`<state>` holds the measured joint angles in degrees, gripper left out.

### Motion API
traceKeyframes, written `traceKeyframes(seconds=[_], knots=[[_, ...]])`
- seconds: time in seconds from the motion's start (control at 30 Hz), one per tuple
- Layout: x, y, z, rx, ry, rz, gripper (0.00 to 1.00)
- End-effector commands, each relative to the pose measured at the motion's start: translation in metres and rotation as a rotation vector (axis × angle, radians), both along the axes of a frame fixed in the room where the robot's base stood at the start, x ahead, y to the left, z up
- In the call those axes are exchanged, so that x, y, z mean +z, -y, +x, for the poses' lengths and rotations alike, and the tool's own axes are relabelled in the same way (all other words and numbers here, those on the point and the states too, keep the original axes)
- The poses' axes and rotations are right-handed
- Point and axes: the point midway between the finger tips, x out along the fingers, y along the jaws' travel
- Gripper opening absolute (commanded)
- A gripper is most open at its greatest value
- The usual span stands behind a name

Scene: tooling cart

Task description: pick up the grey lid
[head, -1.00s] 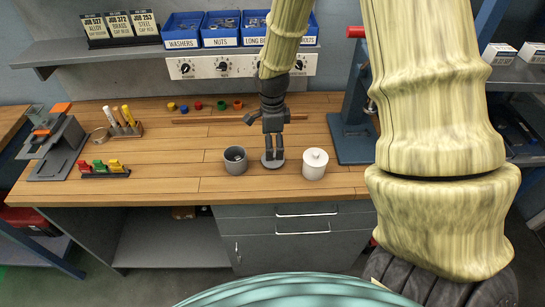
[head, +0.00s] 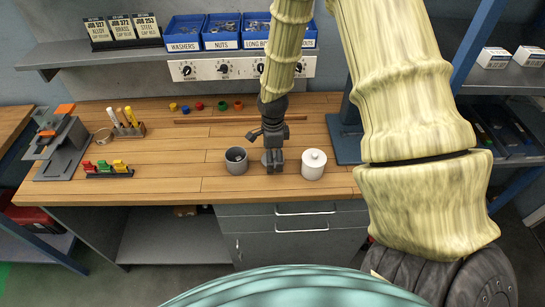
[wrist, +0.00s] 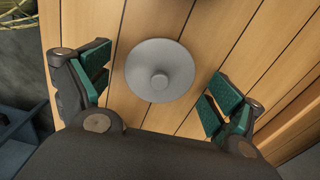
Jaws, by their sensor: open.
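The grey lid (wrist: 159,71) is a flat round disc with a small knob at its centre. In the wrist view it lies on the wooden bench top between my open finger pads, touching neither. In the head view only a sliver of the lid (head: 265,160) shows, as my gripper covers most of it. My gripper (head: 273,168) points down over the lid, between a grey cup and a white lidded jar. In the wrist view my gripper (wrist: 157,93) is open and empty.
The grey cup (head: 236,161) stands close on the left and the white jar (head: 313,164) close on the right. A wooden strip (head: 215,121) lies behind. A blue stand (head: 345,140) is at the right.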

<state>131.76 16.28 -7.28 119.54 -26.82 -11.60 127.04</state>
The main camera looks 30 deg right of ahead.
Motion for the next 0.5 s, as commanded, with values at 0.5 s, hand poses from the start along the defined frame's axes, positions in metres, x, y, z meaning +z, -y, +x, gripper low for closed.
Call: traceKeyframes(seconds=[0.5], knots=[[-0.0022, -0.0001, 0.0000, 0.000, 0.000, 0.000, 0.56]])
